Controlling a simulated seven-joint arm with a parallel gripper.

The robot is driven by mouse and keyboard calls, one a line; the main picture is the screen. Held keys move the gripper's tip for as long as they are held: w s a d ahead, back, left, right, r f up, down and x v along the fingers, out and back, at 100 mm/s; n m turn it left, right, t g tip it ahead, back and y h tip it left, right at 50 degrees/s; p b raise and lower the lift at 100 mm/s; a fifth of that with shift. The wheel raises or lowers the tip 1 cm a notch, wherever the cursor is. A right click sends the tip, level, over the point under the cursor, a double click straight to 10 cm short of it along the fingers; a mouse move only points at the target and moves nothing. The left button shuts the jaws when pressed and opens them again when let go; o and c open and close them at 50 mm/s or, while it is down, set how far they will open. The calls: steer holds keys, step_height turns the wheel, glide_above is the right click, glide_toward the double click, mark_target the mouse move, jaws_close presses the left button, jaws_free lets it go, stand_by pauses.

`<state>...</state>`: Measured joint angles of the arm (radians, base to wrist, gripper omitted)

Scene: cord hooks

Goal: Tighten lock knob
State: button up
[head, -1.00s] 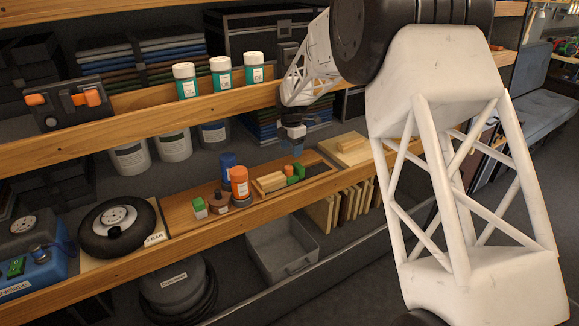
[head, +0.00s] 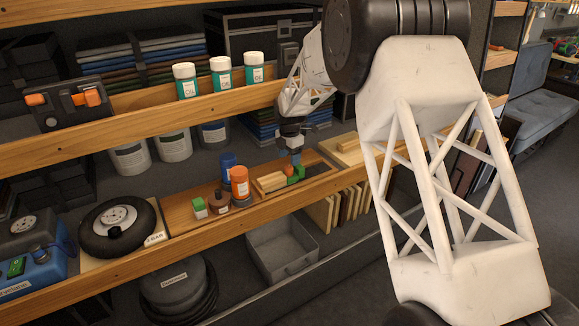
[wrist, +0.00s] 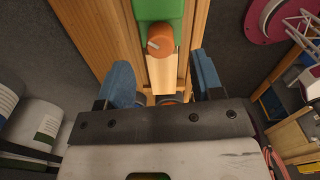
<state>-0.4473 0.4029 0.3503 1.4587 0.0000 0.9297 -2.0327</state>
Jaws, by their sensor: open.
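The lock knob (wrist: 160,41) is a round orange knob with a pale pointer mark, set on a green clamp body (wrist: 158,10) in the wrist view. In the head view the green clamp body (head: 297,172) sits at the right end of a small wooden piece on the lower shelf. My gripper (wrist: 163,72) is open, its two blue fingers spread to the left and right of the line of the knob. Nothing is between the fingers in its grip. In the head view my gripper (head: 295,158) is just above the green clamp, partly hiding it.
A grey bin (head: 282,250) sits below.

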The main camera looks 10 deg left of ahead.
mark_target(289, 167)
steer(key=shift+f, duration=2.25)
steer(key=c, duration=0.9)
steer(key=shift+m, duration=0.8)
steer(key=o, duration=0.9)
